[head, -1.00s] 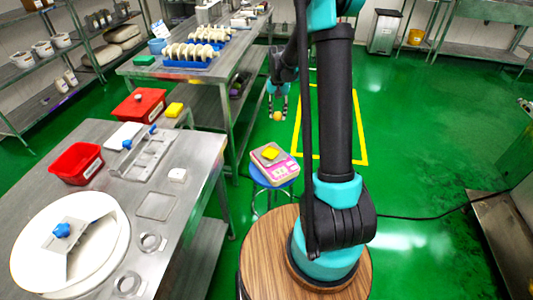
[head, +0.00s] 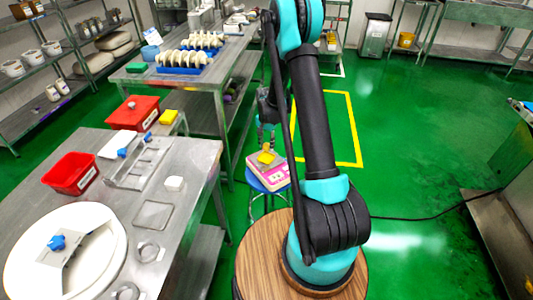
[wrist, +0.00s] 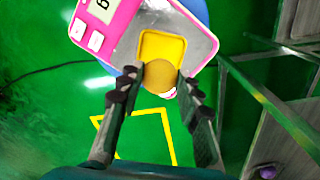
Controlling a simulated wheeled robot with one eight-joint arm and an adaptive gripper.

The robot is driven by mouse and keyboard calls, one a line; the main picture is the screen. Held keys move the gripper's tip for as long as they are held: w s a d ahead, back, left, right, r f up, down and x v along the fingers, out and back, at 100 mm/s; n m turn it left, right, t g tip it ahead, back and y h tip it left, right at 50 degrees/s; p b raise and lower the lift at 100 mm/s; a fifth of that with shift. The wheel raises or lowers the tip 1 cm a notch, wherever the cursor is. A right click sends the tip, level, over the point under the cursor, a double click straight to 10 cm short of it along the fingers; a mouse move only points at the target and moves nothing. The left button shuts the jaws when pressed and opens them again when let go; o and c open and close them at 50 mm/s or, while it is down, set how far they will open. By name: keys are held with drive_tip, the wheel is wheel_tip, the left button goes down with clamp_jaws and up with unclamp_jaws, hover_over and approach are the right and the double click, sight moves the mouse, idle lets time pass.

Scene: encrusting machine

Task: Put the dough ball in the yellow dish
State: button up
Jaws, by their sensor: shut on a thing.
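The tan dough ball (wrist: 160,76) is between the fingertips of my gripper (wrist: 158,80) in the wrist view, and the gripper is shut on it. The yellow dish (wrist: 163,42) lies on the metal plate of a pink scale (wrist: 122,32). The ball overlaps the dish's near edge in that view; its height above the dish cannot be told. In the head view my gripper (head: 266,138) is low over the dish (head: 267,158) and scale (head: 260,173). The ball is hard to make out there.
The scale stands on a blue stool (head: 274,182). Another steel table (head: 215,68) stands behind. Green floor is open to the right.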

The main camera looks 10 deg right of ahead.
sight(267, 158)
drive_tip(key=shift+f, duration=2.65)
drive_tip(key=shift+f, duration=0.15)
drive_tip(key=o, duration=1.1)
